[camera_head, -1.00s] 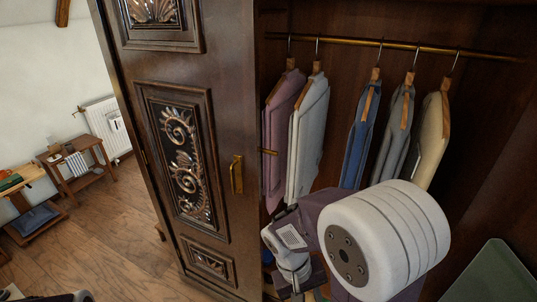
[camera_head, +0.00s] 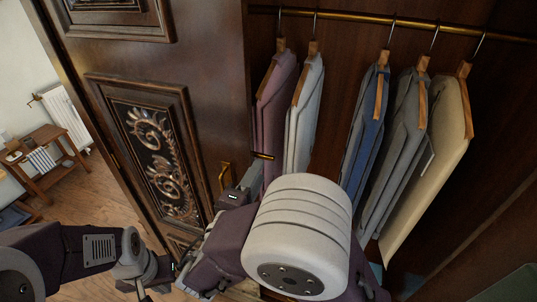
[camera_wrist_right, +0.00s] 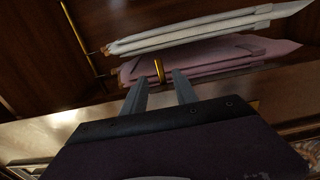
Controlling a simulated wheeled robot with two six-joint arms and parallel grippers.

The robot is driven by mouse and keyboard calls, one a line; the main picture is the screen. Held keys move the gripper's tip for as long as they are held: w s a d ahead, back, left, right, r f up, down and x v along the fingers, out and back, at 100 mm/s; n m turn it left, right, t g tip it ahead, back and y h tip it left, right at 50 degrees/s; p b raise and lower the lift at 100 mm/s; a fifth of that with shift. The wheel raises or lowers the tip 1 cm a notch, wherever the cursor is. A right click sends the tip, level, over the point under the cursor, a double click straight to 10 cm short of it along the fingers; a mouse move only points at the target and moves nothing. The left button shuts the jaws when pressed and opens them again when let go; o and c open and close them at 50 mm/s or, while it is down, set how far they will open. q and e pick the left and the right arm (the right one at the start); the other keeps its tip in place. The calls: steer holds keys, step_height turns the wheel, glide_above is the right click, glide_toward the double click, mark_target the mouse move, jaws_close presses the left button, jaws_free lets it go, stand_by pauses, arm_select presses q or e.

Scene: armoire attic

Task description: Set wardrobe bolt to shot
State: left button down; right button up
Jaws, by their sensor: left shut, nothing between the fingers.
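The wardrobe bolt (camera_head: 263,155) is a short brass bar sticking out to the right from the edge of the dark carved door (camera_head: 228,80). In the right wrist view the bolt (camera_wrist_right: 159,70) stands just beyond and between my right fingertips. My right gripper (camera_wrist_right: 160,80) is open with nothing held; contact with the bolt cannot be told. In the head view my right gripper (camera_head: 254,177) is just below the bolt, partly hidden by my own arm. My left gripper (camera_head: 143,292) is shut and empty at the bottom left, partly cut off by the frame.
A brass handle (camera_head: 225,177) is on the door face, close to my right gripper. Several garments hang from a brass rail (camera_head: 350,19) inside the wardrobe; the pink one (camera_head: 276,112) is behind the bolt. A side table (camera_head: 45,157) stands far left.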

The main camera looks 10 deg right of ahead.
mark_target(266, 159)
steer(key=p+x, duration=0.1)
steer(key=x, duration=0.4)
steer(key=shift+w+d+r, duration=0.1)
steer(key=shift+w+d, duration=0.1)
steer(key=shift+w, duration=0.1)
steer(key=shift+w+d+p, duration=0.3)
steer(key=shift+w+d, duration=0.15)
steer(key=shift+w, duration=0.3)
steer(key=shift+s, duration=0.1)
jaws_close()
